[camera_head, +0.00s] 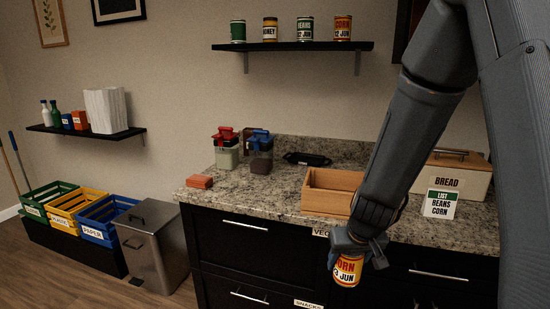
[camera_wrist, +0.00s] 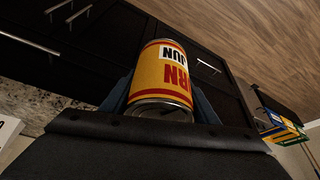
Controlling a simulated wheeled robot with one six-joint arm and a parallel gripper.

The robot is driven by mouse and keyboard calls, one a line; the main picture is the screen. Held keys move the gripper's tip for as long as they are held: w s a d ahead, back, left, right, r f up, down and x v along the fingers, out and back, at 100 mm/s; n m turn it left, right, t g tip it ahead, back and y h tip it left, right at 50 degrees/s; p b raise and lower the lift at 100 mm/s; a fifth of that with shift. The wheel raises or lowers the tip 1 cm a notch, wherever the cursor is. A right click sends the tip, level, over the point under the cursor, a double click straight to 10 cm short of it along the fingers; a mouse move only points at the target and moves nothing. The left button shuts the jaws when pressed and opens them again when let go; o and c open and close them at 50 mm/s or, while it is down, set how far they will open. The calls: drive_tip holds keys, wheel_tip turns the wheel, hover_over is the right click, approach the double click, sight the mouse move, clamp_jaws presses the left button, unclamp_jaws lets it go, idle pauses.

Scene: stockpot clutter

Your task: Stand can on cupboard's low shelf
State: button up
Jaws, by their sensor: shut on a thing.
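A yellow and red corn can (camera_head: 347,271) with "JUN" on its label is held in my gripper (camera_head: 359,257), in front of the dark cabinet fronts and below the counter edge. In the wrist view the can (camera_wrist: 163,78) sits between the two fingers of my gripper (camera_wrist: 163,100), which are shut on it. The cupboard's wall shelf (camera_head: 292,46) carries several cans: a green one (camera_head: 238,31), one labelled honey (camera_head: 270,29), a beans can (camera_head: 305,28) and another corn can (camera_head: 342,28). I cannot tell which shelf is the low one.
The granite counter (camera_head: 255,196) holds an open wooden box (camera_head: 328,200), a bread box (camera_head: 452,178), a list card (camera_head: 440,204), jars (camera_head: 226,150) and a red block (camera_head: 199,181). Below are drawers with long handles (camera_head: 245,224). A steel bin (camera_head: 153,245) and coloured crates (camera_head: 76,206) stand left.

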drive_tip(key=s+f, duration=0.3)
drive_tip(key=f, duration=1)
